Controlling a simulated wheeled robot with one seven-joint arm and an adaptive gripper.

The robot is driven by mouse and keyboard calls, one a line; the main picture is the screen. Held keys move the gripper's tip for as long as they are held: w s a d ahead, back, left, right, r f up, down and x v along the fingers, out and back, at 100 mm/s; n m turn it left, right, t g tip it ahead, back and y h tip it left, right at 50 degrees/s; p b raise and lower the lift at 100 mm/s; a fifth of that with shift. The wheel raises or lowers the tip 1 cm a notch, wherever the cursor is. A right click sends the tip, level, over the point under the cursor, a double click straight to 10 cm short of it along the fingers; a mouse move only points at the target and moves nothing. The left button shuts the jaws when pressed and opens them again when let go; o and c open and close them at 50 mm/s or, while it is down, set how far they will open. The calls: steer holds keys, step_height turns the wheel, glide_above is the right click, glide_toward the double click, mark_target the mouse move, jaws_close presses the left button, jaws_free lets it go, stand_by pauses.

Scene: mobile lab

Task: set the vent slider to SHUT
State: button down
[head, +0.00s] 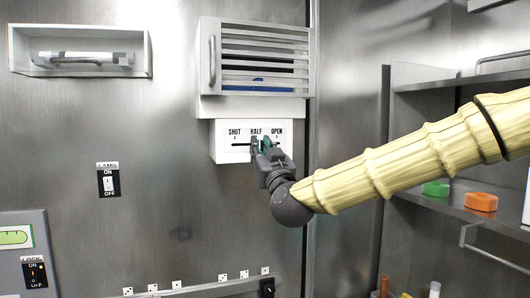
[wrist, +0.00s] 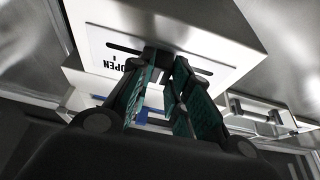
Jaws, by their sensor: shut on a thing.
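The vent slider panel (head: 226,149) is a white box with a dark slot and the labels SHUT, HALF and OPEN from left to right. My gripper (head: 261,146) is at the slot, by the HALF label and slightly toward OPEN. It hides most of the slider knob in the head view. In the wrist view the dark slider knob (wrist: 155,53) sits in the slot between the fingertips of my gripper (wrist: 164,66), with the OPEN label upside down beside it. My gripper is shut on the knob.
The louvred vent (head: 264,58) is right above the panel. A lamp switch (head: 108,183) and a handle in a recess (head: 85,60) are on the wall to the left. Open shelves (head: 450,84) stand at the right, behind my arm.

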steer(key=a, duration=0.2)
steer(key=s+a+b, duration=0.1)
steer(key=a, duration=0.1)
steer(key=s+a, duration=0.1)
steer(key=a, duration=0.1)
steer(key=shift+a, duration=0.1)
steer(key=c, duration=1.6)
jaws_free()
steer(key=shift+o, duration=1.4)
steer(key=shift+s+a, duration=0.1)
steer(key=shift+a, duration=0.1)
steer(key=shift+d, duration=0.25)
steer(key=v, duration=1.2)
steer(key=shift+a, duration=0.1)
